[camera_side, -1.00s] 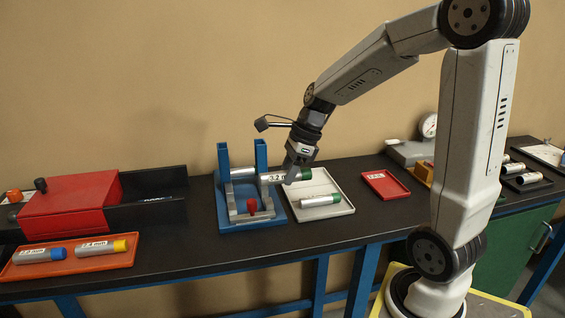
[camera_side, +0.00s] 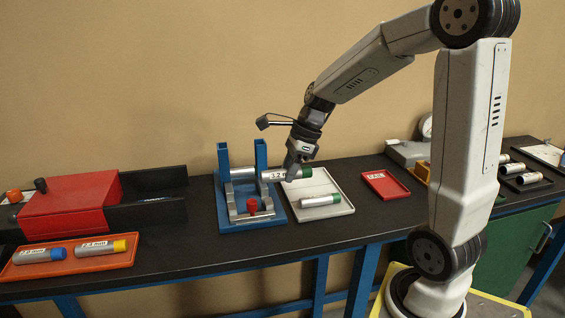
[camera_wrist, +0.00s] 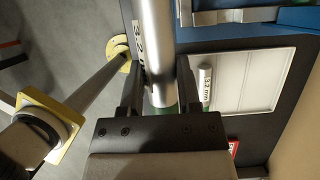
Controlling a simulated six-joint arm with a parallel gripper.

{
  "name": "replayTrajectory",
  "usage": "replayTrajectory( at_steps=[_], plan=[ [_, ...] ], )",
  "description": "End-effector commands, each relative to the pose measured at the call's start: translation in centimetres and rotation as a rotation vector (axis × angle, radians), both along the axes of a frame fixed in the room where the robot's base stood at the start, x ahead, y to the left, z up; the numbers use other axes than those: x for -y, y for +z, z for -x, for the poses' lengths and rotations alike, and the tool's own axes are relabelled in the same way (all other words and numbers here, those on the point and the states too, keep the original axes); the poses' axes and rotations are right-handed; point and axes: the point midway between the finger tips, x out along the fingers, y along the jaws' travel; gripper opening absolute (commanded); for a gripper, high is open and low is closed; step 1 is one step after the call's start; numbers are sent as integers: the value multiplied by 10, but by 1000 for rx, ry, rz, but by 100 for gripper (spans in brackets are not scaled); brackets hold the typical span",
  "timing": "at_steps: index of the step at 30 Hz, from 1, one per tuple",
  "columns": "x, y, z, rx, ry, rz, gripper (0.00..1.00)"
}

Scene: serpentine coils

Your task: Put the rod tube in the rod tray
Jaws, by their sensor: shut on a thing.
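My gripper (camera_side: 294,172) is shut on a silver rod tube with a green cap (camera_side: 305,173) and a "3.2" label. The tube is held level above the left part of the white tray (camera_side: 344,209), its left end close to the blue fixture (camera_side: 222,215). In the wrist view the tube (camera_wrist: 152,40) runs between the two fingers of my gripper (camera_wrist: 147,85), green end nearest the palm. A second green-capped tube (camera_side: 318,201) lies in the white tray; it also shows in the wrist view (camera_wrist: 206,85), labelled 3.2 mm.
An orange tray (camera_side: 75,266) holds a blue-capped and a yellow-capped tube at the left. A red box (camera_side: 70,208) stands behind it. A small red tray (camera_side: 385,186) is empty to the right. The blue fixture has two uprights and a red knob (camera_side: 252,206). The white tray's back half looks clear.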

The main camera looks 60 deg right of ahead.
Motion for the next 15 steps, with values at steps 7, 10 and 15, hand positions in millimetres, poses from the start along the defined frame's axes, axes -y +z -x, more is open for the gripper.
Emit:
replayTrajectory(
  at_steps=[7,10,15],
  plan=[
    [43,-9,-13,-3,-5,1,0],
    [67,-15,-17,-4,-5,1,0],
    [109,-27,-22,-5,-3,2,0]
  ],
)
